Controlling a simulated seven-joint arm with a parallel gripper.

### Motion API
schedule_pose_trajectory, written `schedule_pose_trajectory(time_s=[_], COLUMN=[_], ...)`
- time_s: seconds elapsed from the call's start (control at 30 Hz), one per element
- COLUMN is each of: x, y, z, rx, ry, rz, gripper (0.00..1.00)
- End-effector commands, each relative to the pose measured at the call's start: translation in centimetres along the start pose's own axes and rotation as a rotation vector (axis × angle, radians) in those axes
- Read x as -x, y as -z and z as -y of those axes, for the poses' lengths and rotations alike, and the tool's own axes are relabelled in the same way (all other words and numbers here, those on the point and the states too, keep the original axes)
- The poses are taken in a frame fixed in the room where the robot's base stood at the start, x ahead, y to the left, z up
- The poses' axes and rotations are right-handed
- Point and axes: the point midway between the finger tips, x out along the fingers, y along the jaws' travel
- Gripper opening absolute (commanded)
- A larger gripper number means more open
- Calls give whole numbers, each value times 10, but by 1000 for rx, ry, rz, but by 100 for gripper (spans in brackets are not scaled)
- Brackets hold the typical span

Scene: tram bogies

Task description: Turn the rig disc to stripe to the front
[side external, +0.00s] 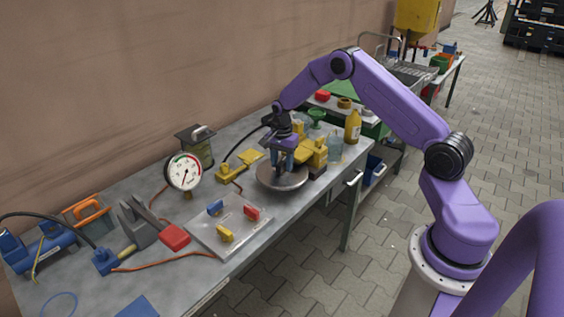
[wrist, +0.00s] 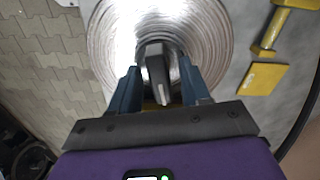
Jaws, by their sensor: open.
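The rig disc (side external: 290,183) is a round, shiny metal plate near the front edge of the grey bench. In the wrist view its ringed surface (wrist: 213,42) fills the top middle, with a bright glare on its left part. A dark grey upright grip (wrist: 155,72) stands at its middle. My gripper (side external: 282,167) points down over the disc. In the wrist view my gripper (wrist: 160,75) is open, with one blue finger on each side of the grip; I cannot tell whether either touches it. No stripe can be made out; my gripper hides part of the disc.
A yellow machine (side external: 312,150) stands close behind the disc, right of it. A dial gauge (side external: 184,171) and a yellow-footed lever (side external: 232,171) are to the left. A yellow bottle (side external: 353,127) stands right.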

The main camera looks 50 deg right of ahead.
Motion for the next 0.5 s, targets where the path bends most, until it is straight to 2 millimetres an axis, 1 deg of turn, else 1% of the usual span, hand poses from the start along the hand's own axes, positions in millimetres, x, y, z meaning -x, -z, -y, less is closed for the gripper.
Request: schedule_pose_trajectory(time_s=[0.17,0.2,0.27,0.3,0.33,0.37,0.5], x=[0,0,0,0,0,0,0], y=[0,0,0,0,0,0,0], z=[0,0,0,0,0,0,0], rx=[0,0,0,0,0,0,-1], ry=[0,0,0,0,0,0,0], rz=[0,0,0,0,0,0,0], gripper=[47,44,24,11,1,0,0])
